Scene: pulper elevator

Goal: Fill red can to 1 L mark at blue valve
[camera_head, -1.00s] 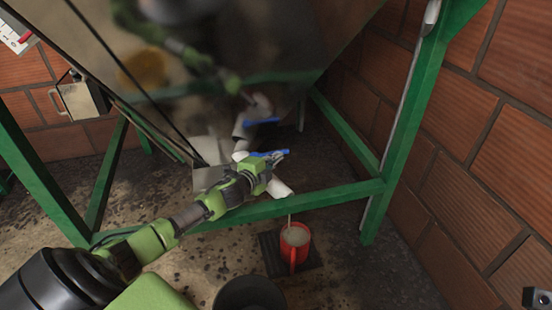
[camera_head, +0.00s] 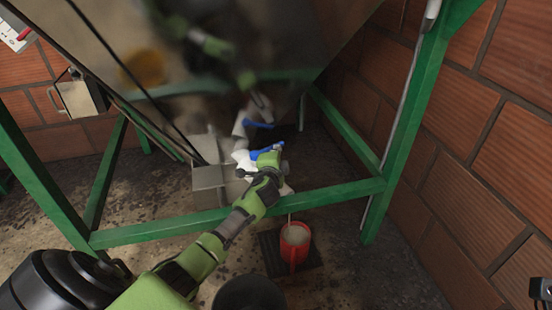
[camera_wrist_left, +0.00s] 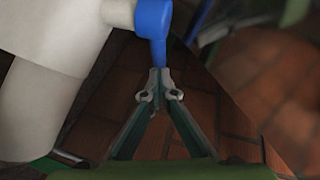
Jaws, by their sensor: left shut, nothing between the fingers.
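The red can (camera_head: 303,250) stands upright on a dark grate on the floor, with cloudy liquid inside. A thin pale stream falls into it from the white pipe (camera_head: 284,191). I cannot read its level marks. The blue valve handle (camera_head: 255,155) sits on the white pipe under the metal hopper; the handle also shows in the left wrist view (camera_wrist_left: 153,18). My left gripper (camera_head: 272,158) is shut and empty beside the handle; in the wrist view its fingertips (camera_wrist_left: 160,94) lie just below the handle's end. A dark part of my right arm (camera_head: 541,288) shows at the right edge.
Green frame bars (camera_head: 330,195) cross between the can and the valve. Brick walls close the right side.

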